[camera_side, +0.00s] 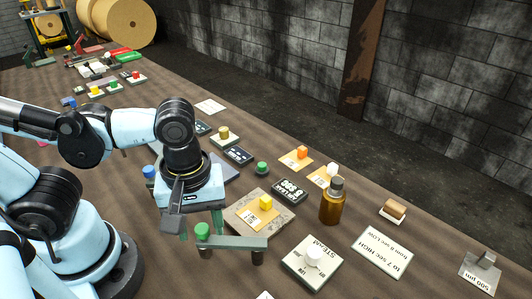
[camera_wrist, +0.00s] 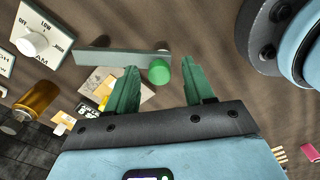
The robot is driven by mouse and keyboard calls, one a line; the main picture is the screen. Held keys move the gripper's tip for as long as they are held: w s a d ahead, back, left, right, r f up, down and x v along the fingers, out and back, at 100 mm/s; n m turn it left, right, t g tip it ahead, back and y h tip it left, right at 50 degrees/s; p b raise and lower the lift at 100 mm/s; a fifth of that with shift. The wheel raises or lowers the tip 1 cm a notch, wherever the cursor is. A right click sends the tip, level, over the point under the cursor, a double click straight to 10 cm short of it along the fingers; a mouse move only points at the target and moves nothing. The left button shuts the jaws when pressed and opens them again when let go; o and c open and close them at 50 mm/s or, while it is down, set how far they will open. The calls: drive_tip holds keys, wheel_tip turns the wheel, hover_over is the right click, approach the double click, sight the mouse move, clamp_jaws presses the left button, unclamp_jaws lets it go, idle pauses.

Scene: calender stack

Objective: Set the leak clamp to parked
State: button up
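A grey-green bar (camera_side: 245,243) with a green knob (camera_side: 203,230) at its left end lies low over the table in the side view. I take it for the leak clamp, but I see no readable label on it. In the wrist view the bar (camera_wrist: 115,58) runs left from the green knob (camera_wrist: 159,72). My gripper (camera_side: 201,228) points down over the knob end. In the wrist view its two green fingers (camera_wrist: 160,75) are apart, with the knob between their tips. I cannot tell whether either finger touches it.
A stone-like plate with a yellow block (camera_side: 265,202) sits just behind the bar. A brown bottle (camera_side: 332,205) stands to the right, and a white dial plate (camera_side: 313,261) is in front. Several small blocks and cards lie farther back.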

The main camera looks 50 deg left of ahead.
drive_tip(key=shift+r, duration=0.1)
wheel_tip(320, 180, up, 12)
idle(1.0)
drive_tip(key=shift+w, duration=0.1)
drive_tip(key=w+a+f+m+t, duration=0.6)
drive_tip(key=w+a+m+t, duration=0.1)
drive_tip(key=w+a+m, duration=0.3)
drive_tip(key=shift+w+f+m, duration=0.25)
drive_tip(key=shift+w+m, duration=0.45)
drive_tip(key=shift+m, duration=0.1)
